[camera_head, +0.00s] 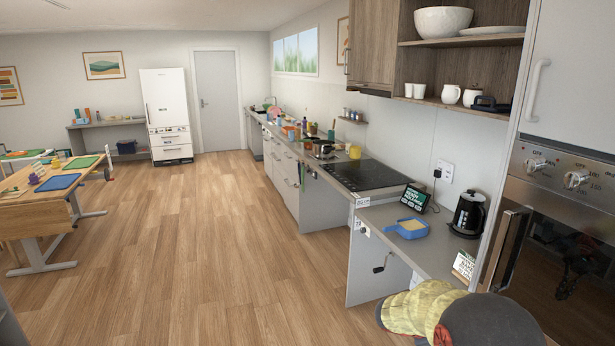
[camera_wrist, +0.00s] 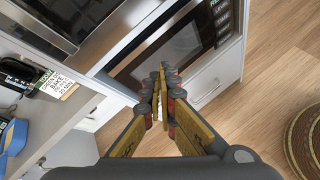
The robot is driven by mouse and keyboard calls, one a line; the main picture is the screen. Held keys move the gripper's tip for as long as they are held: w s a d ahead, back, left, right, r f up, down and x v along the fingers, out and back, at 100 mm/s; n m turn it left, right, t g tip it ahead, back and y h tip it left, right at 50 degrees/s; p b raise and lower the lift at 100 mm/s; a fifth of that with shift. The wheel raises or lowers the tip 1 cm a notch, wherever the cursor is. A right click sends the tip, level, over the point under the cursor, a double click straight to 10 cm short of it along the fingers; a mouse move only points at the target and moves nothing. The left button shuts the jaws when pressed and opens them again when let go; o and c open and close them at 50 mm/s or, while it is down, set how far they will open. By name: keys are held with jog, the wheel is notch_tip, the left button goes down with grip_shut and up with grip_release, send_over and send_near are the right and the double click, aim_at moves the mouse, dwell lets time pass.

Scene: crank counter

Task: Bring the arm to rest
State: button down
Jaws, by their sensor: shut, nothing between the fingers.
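My gripper (camera_wrist: 161,78) shows in the wrist view with its two yellow-and-grey fingers drawn together at the tips. It is shut and holds nothing. It points toward the front of a built-in appliance with a dark glass door (camera_wrist: 170,48); I cannot tell whether the tips touch it. In the head view the fingers are not visible. Rounded yellow-green, red and dark shapes fill the lower right corner there, in front of the counter end, and look like my arm.
The oven (camera_head: 560,240) stands at the right, close by. The counter (camera_head: 385,216) holds a black kettle (camera_head: 467,213), a blue tray (camera_head: 407,229) and a small sign (camera_head: 464,266). A crank (camera_head: 381,264) sticks out below it. A round woven item (camera_wrist: 304,140) lies at right. The wooden floor (camera_head: 190,250) is open.

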jog(key=s+a+r+m+y, duration=0.4)
jog(key=s+a+m, duration=0.3)
jog(key=s, duration=0.4)
jog(key=s+a+r+m+y, duration=0.3)
jog(key=s+a+m+y, duration=0.15)
jog(key=s+a, duration=0.6)
jog(key=s+a+r+m+t+y, duration=0.2)
jog(key=s+a+r, duration=0.4)
jog(key=s+r, duration=0.3)
jog(key=shift+s+a+r+t+y, duration=0.15)
jog(key=shift+s+r+t+y, duration=0.3)
jog(key=shift+r+t, duration=0.6)
jog(key=shift+w+f, duration=0.15)
jog(key=shift+f, duration=0.05)
